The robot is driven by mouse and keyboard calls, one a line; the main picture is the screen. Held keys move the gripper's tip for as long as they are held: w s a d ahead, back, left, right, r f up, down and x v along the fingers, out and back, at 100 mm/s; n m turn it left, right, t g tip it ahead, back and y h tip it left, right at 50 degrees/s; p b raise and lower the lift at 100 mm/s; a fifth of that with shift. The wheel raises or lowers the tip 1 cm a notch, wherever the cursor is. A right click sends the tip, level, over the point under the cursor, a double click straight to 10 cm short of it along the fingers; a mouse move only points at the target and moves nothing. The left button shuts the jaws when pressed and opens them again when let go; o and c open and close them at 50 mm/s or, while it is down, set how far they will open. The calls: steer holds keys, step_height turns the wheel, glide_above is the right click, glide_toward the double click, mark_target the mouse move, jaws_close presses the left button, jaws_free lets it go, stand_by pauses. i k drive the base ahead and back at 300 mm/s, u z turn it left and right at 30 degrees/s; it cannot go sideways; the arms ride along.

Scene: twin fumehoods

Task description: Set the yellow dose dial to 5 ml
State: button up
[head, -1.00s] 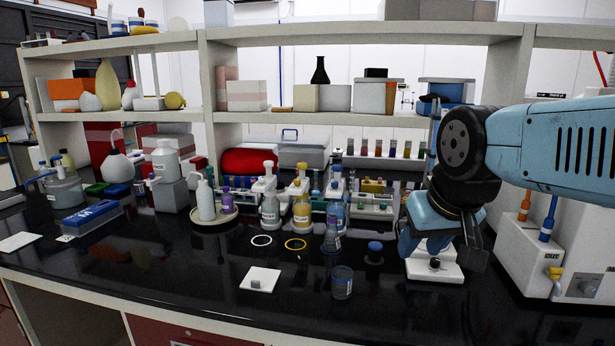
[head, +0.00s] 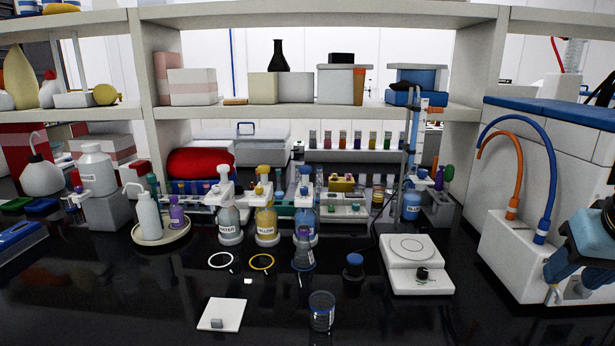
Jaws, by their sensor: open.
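The yellow dispenser bottle (head: 265,224), labelled YELLOW, stands upright on the black bench in the head view, between the WATER bottle (head: 229,222) and the blue bottle (head: 305,225). Its pale pump head with a yellow part (head: 264,188) is on top. The dose dial and its setting are too small to read. My gripper (head: 572,265) is at the right edge, partly cut off, in front of the white machine. It is open, far to the right of the yellow bottle and touching none of the bottles.
A white ring (head: 221,252) and a yellow ring (head: 261,253) lie in front of the bottles. A small beaker (head: 321,312), a white tile (head: 222,308) and a white stirrer plate (head: 417,281) stand nearer. The white machine (head: 510,250) fills the right. A shelf (head: 320,113) overhangs behind.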

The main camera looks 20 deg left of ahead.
mark_target(259, 190)
steer(key=z, duration=0.15)
steer(key=k, duration=1.6)
steer(key=u, duration=1.05)
steer(key=i, duration=1.65)
steer(key=z, duration=0.05)
